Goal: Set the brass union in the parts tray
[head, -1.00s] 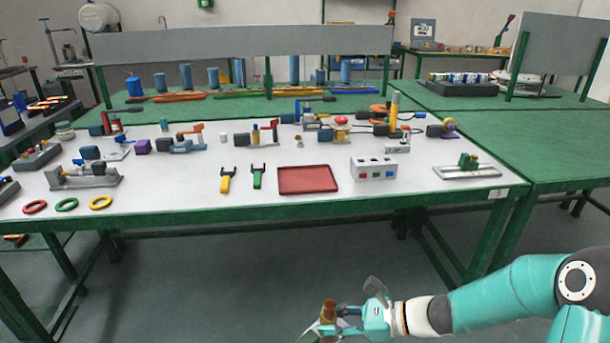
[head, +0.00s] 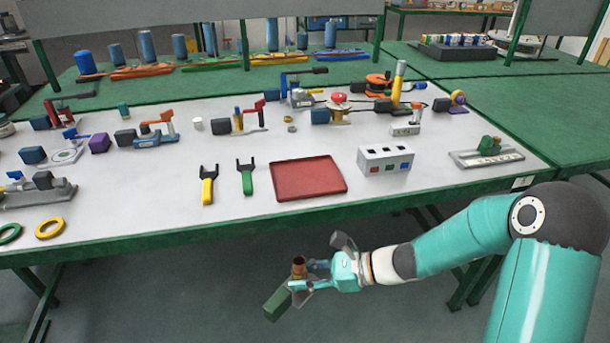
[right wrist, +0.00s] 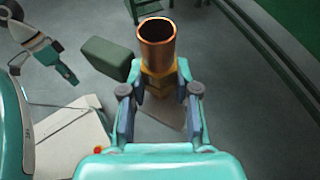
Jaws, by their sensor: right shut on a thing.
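The brass union (head: 298,266) is a short upright piece with a copper-coloured open tube on top. In the right wrist view the union (right wrist: 157,50) shows its hollow tube end and a yellow hex part below. My right gripper (head: 300,275) is shut on it, holding it in front of the table and below the tabletop. The red parts tray (head: 308,178) lies on the white tabletop, flat and empty, above and beyond the gripper. A teal-tipped part at the upper left of the right wrist view looks like my left gripper (right wrist: 62,70); its jaws are unclear.
The table's green front edge (head: 230,222) lies between the gripper and the tray. A white box with coloured squares (head: 385,160) stands right of the tray. A green-handled tool (head: 246,180) and a yellow-handled tool (head: 208,188) lie to its left.

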